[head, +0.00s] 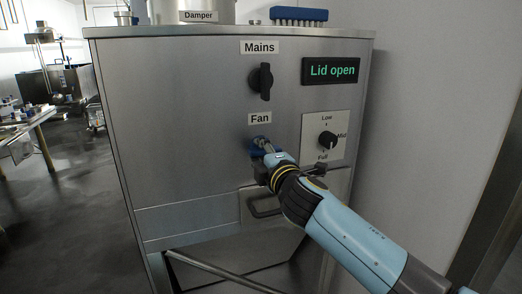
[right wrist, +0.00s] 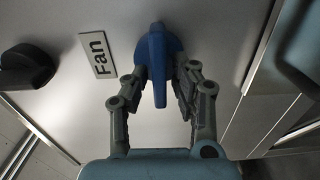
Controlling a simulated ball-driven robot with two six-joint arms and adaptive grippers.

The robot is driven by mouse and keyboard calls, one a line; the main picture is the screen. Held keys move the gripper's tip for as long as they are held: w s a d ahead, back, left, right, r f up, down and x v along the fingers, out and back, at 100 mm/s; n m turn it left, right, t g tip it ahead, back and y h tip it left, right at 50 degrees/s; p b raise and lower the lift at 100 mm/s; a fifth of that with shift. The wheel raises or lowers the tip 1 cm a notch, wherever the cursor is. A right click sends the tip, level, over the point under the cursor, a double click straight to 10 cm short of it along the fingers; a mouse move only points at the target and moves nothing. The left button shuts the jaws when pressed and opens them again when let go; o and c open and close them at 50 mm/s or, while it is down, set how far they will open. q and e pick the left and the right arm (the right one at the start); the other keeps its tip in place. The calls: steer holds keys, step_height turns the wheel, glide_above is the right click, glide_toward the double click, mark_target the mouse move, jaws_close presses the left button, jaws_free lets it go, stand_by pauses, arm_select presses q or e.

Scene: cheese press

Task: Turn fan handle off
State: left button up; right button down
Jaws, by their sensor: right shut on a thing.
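The blue fan handle (head: 257,152) sits on the steel front panel, just below the Fan label (head: 260,118). My right gripper (head: 266,146) reaches it from the lower right and partly hides it. In the right wrist view the handle (right wrist: 157,60) stands out from a round blue base. The two fingers of my right gripper (right wrist: 161,72) are on either side of the handle, shut on it. The Fan label (right wrist: 98,54) lies to the left in that view. My left gripper is not in view.
A black Mains knob (head: 262,81) is above, and it also shows in the right wrist view (right wrist: 27,66). The display (head: 331,70) reads "Lid open". A recessed pull handle (head: 264,206) is below. Open floor lies left.

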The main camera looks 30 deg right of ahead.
stand_by(0.4)
steer(key=c, duration=1.3)
jaws_free()
steer(key=shift+c, duration=0.2)
steer(key=v, duration=1.2)
steer(key=shift+a, duration=0.1)
